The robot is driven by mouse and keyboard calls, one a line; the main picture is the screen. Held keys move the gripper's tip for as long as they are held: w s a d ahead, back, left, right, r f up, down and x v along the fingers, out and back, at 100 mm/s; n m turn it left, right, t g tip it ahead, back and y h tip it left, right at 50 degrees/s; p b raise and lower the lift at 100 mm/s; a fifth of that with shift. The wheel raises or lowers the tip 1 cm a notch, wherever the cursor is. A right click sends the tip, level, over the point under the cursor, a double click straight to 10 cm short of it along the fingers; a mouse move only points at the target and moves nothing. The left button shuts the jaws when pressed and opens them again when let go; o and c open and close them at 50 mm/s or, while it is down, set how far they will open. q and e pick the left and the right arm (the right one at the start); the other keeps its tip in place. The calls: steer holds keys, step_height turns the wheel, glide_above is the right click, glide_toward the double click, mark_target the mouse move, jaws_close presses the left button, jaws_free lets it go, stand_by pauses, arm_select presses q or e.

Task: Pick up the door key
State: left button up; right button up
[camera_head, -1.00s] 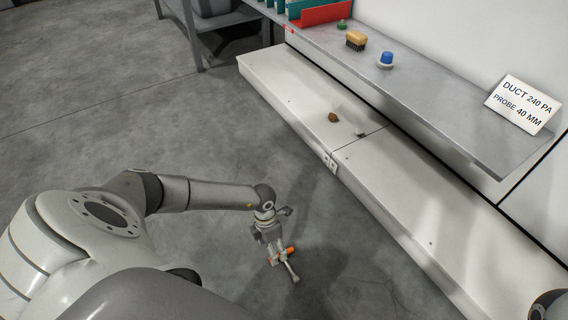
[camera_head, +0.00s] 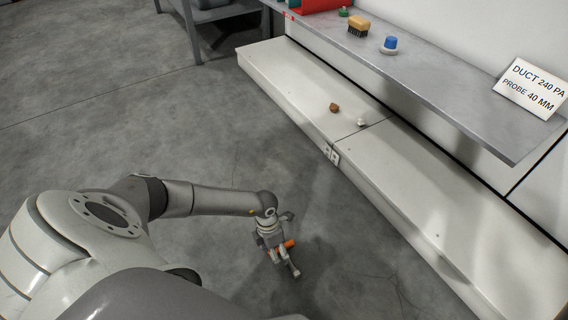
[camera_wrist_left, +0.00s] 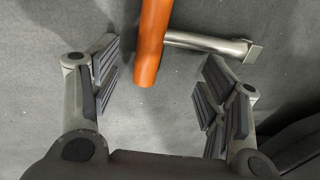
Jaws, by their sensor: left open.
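The door key appears to be the tool with an orange grip (camera_wrist_left: 150,40) and a bent metal bar (camera_wrist_left: 212,43), seen over the grey floor in the left wrist view. In the head view its orange part (camera_head: 287,245) shows beside my left gripper (camera_head: 276,252). My left gripper (camera_wrist_left: 158,82) is open in the wrist view. The end of the orange grip shows between its two padded fingers, with gaps on both sides. I cannot tell how high the gripper is above the key. My right gripper is not in view.
A low white ledge (camera_head: 292,82) runs along the wall, with a small brown piece (camera_head: 334,107) and a white piece (camera_head: 361,122) on it. The grey shelf (camera_head: 440,94) above holds a brush (camera_head: 358,27), a blue knob (camera_head: 389,45) and a sign (camera_head: 530,88). Floor around the gripper is clear.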

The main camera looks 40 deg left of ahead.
arm_select(q)
steer(key=c, duration=1.4)
jaws_close()
steer(key=shift+r, duration=0.1)
